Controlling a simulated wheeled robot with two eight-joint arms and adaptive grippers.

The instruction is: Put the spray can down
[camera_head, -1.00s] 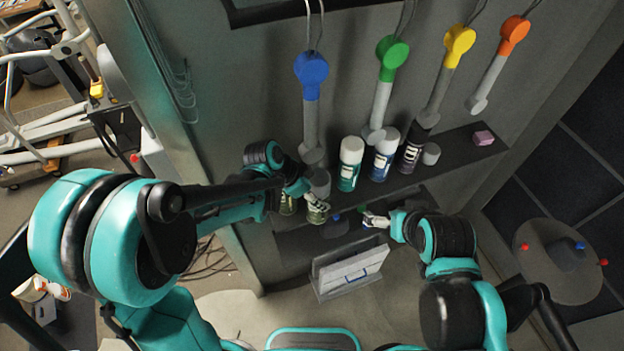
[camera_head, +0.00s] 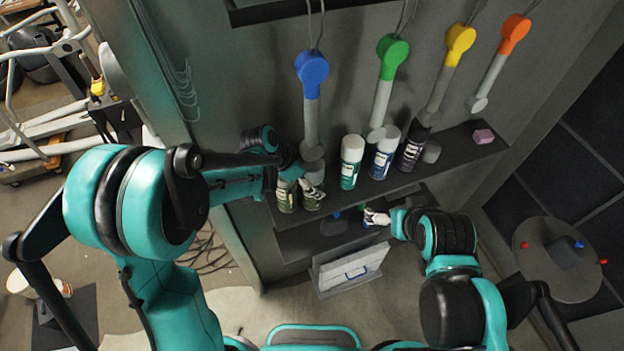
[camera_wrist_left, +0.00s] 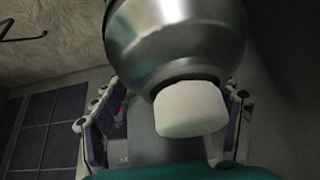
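An olive spray can (camera_head: 313,200) stands about upright at the left end of the upper shelf (camera_head: 400,184), beside another olive can (camera_head: 287,197). My left gripper (camera_head: 312,186) is at its upper part and appears closed around it. In the left wrist view a metallic dome with a white nozzle, seemingly the spray can's top (camera_wrist_left: 178,55), fills the upper middle. The left fingers (camera_wrist_left: 168,115) lie on either side; their tips are partly hidden. My right gripper (camera_head: 375,218) is by the lower shelf; its opening is too small to judge.
A green-labelled can (camera_head: 350,165), a blue-labelled can (camera_head: 384,155) and a dark can (camera_head: 412,150) stand to the right.

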